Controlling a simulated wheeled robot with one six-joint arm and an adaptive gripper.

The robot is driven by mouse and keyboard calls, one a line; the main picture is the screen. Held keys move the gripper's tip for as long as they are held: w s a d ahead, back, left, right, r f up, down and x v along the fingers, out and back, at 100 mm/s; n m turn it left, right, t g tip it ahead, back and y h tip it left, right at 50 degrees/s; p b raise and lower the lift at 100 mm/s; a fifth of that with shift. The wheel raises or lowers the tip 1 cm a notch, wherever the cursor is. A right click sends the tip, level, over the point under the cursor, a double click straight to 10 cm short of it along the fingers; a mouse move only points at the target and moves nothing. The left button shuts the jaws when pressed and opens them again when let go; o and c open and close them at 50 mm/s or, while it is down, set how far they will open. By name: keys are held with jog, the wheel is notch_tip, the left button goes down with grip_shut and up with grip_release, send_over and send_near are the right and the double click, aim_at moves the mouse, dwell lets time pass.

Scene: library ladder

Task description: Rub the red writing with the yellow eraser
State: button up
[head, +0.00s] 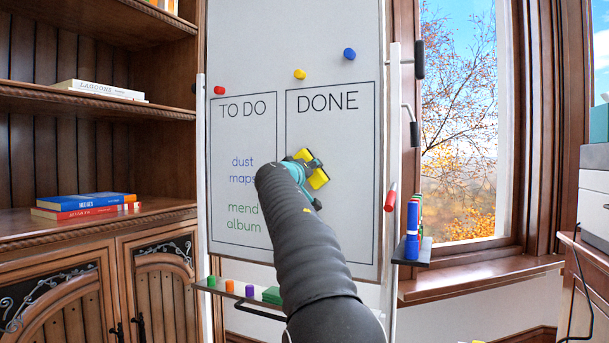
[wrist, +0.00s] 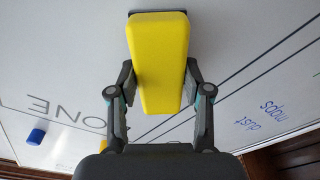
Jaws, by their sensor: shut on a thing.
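The yellow eraser (wrist: 158,55) is held between the two fingers of my gripper (wrist: 160,85), which is shut on it. In the head view, parts of the eraser (head: 318,179) show around my gripper (head: 309,167), in front of the left part of the DONE box. The eraser's dark far edge faces the whiteboard (head: 350,200); I cannot tell whether it touches. I see no red writing in either view; my arm hides part of the board. Blue writing "dust maps" (head: 243,170) and green writing "mend album" (head: 243,218) stand in the TO DO box.
Red (head: 219,90), yellow (head: 299,74) and blue (head: 349,54) magnets sit on the board. A ledge below holds small coloured items and a green block (head: 272,295). A side holder (head: 412,252) carries markers. A bookcase (head: 95,215) stands left, a window right.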

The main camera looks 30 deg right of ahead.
aim_at(360, 170)
jog(key=shift+s+d, duration=0.75)
jog(key=shift+s, duration=0.35)
jog(key=shift+s+d, duration=1.15)
jog(key=shift+s, duration=0.15)
jog(key=shift+s+d, duration=0.8)
jog(key=shift+s, duration=0.2)
jog(key=shift+s+d, duration=0.75)
jog(key=shift+s, duration=0.3)
jog(key=shift+s+d, duration=0.8)
jog(key=shift+s, duration=0.2)
jog(key=shift+w+a, duration=1.2)
jog(key=shift+w, duration=0.3)
jog(key=shift+w+a, duration=1.15)
jog(key=shift+w, duration=0.4)
jog(key=shift+w+a, duration=1.2)
jog(key=shift+w, duration=0.3)
jog(key=shift+w+a+p, duration=0.3)
jog(key=shift+w+a, duration=0.15)
jog(key=shift+w, duration=0.2)
jog(key=shift+w+a+p, duration=0.3)
jog(key=shift+w+a, duration=0.15)
jog(key=shift+w, duration=0.2)
jog(key=w+a, duration=0.1)
jog(key=w+a+p, duration=0.1)
jog(key=w, duration=0.1)
jog(key=shift+w+a, duration=0.2)
jog(key=shift+a, duration=0.2)
